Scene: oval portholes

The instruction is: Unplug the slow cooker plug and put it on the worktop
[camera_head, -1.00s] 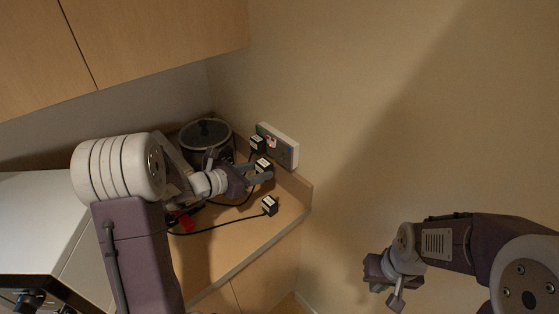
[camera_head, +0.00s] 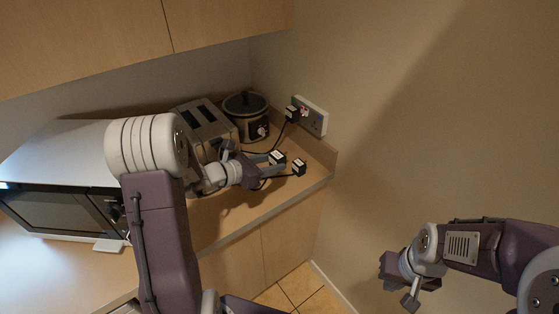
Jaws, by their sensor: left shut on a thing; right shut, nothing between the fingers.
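My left gripper (camera_head: 268,162) is shut on a black plug (camera_head: 277,157) with a white label, low over the worktop (camera_head: 240,215). I cannot tell whether that plug touches the surface. The black slow cooker (camera_head: 245,104) with its lid stands in the back corner. A second labelled black plug (camera_head: 299,167) lies on the worktop just right of the held one. A third plug (camera_head: 291,114) sits in the wall socket plate (camera_head: 314,120), with a cord hanging from it. Which cord belongs to the cooker is unclear. My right gripper (camera_head: 396,279) is shut and empty, away at the lower right.
A toaster (camera_head: 207,125) stands left of the cooker, partly behind my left arm. A microwave (camera_head: 60,205) fills the left of the worktop. The wall is close on the right. Bare worktop shows along the front edge. Cupboards (camera_head: 130,35) hang above.

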